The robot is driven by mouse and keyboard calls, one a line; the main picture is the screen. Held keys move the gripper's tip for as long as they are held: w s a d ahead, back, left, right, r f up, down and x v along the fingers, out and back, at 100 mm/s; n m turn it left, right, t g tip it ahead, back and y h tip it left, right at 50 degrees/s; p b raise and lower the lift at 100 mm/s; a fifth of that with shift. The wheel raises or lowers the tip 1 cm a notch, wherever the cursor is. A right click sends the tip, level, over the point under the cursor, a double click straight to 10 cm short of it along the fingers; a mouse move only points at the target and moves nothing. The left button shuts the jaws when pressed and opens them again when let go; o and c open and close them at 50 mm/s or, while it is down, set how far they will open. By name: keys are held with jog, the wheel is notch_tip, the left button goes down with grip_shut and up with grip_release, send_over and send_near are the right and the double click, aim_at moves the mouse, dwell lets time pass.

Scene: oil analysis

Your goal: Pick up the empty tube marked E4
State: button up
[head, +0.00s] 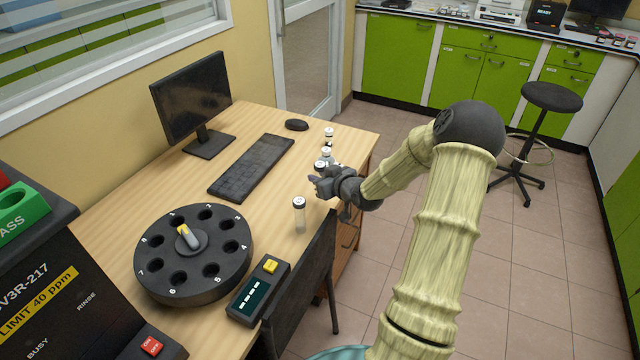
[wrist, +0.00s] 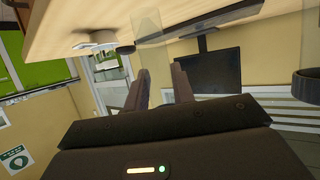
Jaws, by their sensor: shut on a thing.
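My gripper (head: 315,183) is low over the right edge of the desk. It is shut on a tube whose dark-rimmed, white-topped cap (head: 320,165) shows just above the fingers; its body is mostly hidden. In the wrist view, the two fingers (wrist: 158,88) point at clear, see-through glass. Two more capped tubes stand just behind, a nearer one (head: 326,152) and a farther one (head: 329,133). Another clear tube (head: 299,215) with a dark cap stands alone in front of the gripper. No tube marking is readable, so I cannot tell which is E4.
A black round carousel (head: 150,285) with numbered holes stands front left, beside a small device with a yellow button (head: 270,265). A keyboard (head: 250,167), mouse (head: 297,125) and monitor (head: 192,95) are behind. Bare wood lies between keyboard and tubes. A dark chair (head: 305,285) stands at the desk's front edge.

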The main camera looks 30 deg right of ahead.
aim_at(320, 164)
notch_tip(320, 164, up, 7)
jog(key=shift+p, duration=0.45)
jog(key=shift+f, duration=0.1)
